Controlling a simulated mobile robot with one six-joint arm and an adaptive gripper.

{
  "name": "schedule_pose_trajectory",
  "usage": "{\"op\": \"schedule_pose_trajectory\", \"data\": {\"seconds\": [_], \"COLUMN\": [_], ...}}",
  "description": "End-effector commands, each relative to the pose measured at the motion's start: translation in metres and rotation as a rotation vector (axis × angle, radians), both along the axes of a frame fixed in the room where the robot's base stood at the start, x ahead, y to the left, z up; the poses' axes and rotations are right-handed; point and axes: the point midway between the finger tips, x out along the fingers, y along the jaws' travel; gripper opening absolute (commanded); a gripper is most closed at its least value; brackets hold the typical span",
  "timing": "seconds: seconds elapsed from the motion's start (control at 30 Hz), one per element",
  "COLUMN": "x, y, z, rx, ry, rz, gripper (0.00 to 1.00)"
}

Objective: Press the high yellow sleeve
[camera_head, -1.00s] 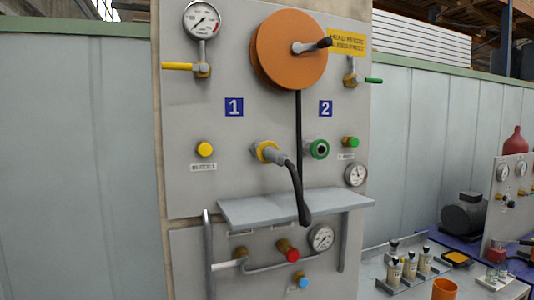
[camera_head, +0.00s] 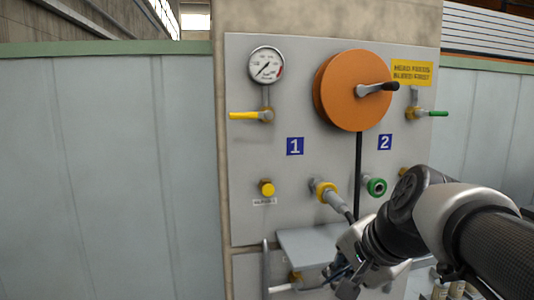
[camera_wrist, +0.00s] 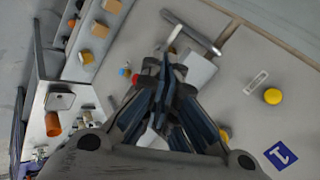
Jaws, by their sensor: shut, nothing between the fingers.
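The coupling with the yellow sleeve (camera_head: 318,188) sits on the grey panel, below the blue 1 sign. A hose end hangs from it, running down behind my arm. In the wrist view a small yellow part (camera_wrist: 224,135) shows just right of my fingers; it may be this sleeve. A separate yellow knob (camera_head: 266,187) is to its left, also clear in the wrist view (camera_wrist: 272,96). My gripper (camera_wrist: 165,72) is shut and empty, in front of the panel's lower part.
A green-ringed port (camera_head: 375,187) is right of the coupling. A grey shelf (camera_head: 308,243) juts out below. The orange reel (camera_head: 350,90), gauge (camera_head: 266,65) and yellow lever (camera_head: 245,115) are higher up. The wall left of the panel is bare.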

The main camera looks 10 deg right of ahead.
Motion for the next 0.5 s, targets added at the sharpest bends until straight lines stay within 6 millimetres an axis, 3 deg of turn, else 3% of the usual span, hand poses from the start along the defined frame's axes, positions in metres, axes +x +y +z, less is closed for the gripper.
{"op": "schedule_pose_trajectory", "data": {"seconds": [0.03,0.2,0.33,0.5], "x": [0.015,0.057,0.077,0.084], "y": [-0.012,-0.047,-0.071,-0.095], "z": [0.032,0.092,0.126,0.16], "rx": [0.047,0.204,0.274,0.236], "ry": [-0.012,-0.056,-0.088,-0.13], "rz": [-0.064,-0.253,-0.345,-0.365], "gripper": [0.0,0.0,0.0,0.0]}}
